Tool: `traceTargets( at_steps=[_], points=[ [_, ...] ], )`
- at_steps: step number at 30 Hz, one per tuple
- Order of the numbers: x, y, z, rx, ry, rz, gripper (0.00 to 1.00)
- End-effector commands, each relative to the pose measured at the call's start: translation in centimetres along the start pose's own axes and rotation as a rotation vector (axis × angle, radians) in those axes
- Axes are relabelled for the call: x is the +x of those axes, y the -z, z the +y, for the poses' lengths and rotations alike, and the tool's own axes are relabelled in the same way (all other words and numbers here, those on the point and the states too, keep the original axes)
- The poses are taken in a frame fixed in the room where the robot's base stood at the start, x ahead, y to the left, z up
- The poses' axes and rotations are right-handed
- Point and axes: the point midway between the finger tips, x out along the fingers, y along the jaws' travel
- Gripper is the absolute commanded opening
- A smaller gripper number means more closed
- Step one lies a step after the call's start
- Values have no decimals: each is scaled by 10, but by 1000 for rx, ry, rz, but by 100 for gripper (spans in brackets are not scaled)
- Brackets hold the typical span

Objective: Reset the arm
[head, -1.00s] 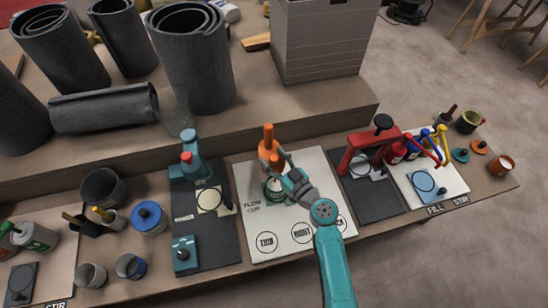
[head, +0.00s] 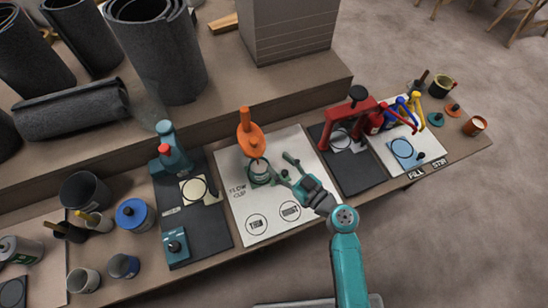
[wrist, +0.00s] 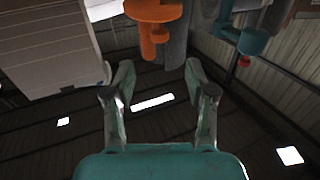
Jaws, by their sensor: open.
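My gripper (head: 285,168) is over the white flow cup board (head: 262,206), with its fingers apart and nothing between them. In the wrist view my gripper (wrist: 160,82) is also open and empty, its two fingers spread. The orange device (head: 250,140) stands at the back of the board, left of my gripper, with a green cup part (head: 259,172) below it. The orange device also shows at the top of the wrist view (wrist: 154,12). My arm reaches in from the lower right.
A teal device (head: 170,150) on a dark mat stands to the left. A red press (head: 347,118) on another dark mat stands to the right. Pots and cans, such as a blue-lidded can (head: 132,214), fill the left end. Floor is clear at right.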

Motion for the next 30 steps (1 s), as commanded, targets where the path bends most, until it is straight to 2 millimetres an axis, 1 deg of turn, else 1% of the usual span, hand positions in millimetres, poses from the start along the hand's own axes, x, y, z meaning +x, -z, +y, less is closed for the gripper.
traceTargets(
  at_steps=[3,17,20,23,25,26,29,30],
  points=[
    [-2,0,0,0,-1,0,56],
    [-2,0,0,0,0,0,56],
    [-5,-3,-1,4,-6,-9,56],
    [-17,-15,-6,24,-34,-48,56],
    [-33,-28,-12,49,-71,-93,56],
    [-41,-34,-15,61,-90,-116,56],
    [-75,-53,-25,99,-171,-196,56],
    [-89,-59,-29,113,-205,-224,56]
  ],
)
